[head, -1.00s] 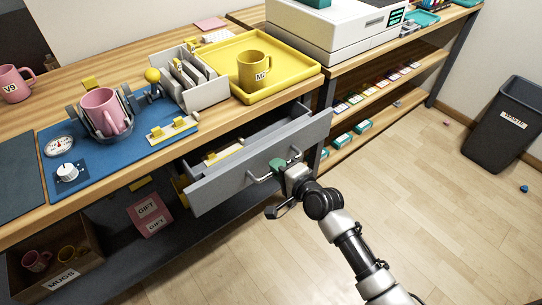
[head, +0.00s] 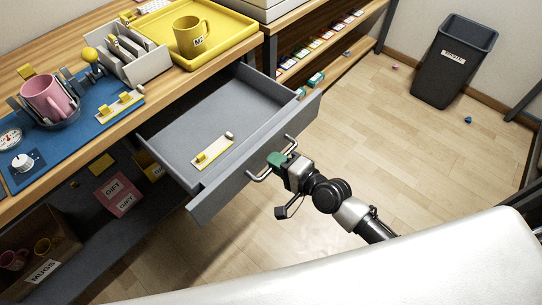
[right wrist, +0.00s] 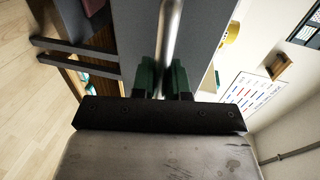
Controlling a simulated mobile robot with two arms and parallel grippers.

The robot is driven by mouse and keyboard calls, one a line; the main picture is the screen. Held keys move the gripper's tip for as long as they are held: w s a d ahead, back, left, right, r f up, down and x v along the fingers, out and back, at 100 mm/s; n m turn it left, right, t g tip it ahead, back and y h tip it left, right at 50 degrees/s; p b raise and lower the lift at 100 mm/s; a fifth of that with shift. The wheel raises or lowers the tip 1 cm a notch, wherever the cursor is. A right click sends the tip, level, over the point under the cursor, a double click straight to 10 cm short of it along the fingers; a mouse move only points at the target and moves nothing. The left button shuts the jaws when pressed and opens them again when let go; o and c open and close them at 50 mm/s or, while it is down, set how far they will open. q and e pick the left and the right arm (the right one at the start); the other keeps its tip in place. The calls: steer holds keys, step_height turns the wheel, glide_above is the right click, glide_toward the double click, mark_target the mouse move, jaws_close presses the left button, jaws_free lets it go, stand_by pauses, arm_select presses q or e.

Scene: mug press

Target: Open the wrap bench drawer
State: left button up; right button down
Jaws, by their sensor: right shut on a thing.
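The grey wrap bench drawer (head: 254,157) stands far out from under the wooden bench top in the head view. A cream strip with a yellow block (head: 213,153) lies on its floor. My right gripper (head: 279,160) is at the drawer front, shut on the metal bar handle (head: 291,144). In the right wrist view the green fingertips (right wrist: 164,80) sit on both sides of the handle bar (right wrist: 170,40). My left gripper is not in view.
The bench top holds a yellow tray (head: 246,37) with a yellow mug (head: 190,36), and a pink mug (head: 48,97) in a press. A bin (head: 455,62) stands at the right. The floor before the drawer is clear.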

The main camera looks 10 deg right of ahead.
steer(key=c, duration=1.1)
jaws_free()
steer(key=shift+c, duration=0.2)
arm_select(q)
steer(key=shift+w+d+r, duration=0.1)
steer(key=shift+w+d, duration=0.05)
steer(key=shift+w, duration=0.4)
arm_select(e)
steer(key=v, duration=1.1)
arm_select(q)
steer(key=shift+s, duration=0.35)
arm_select(e)
steer(key=shift+f, duration=0.1)
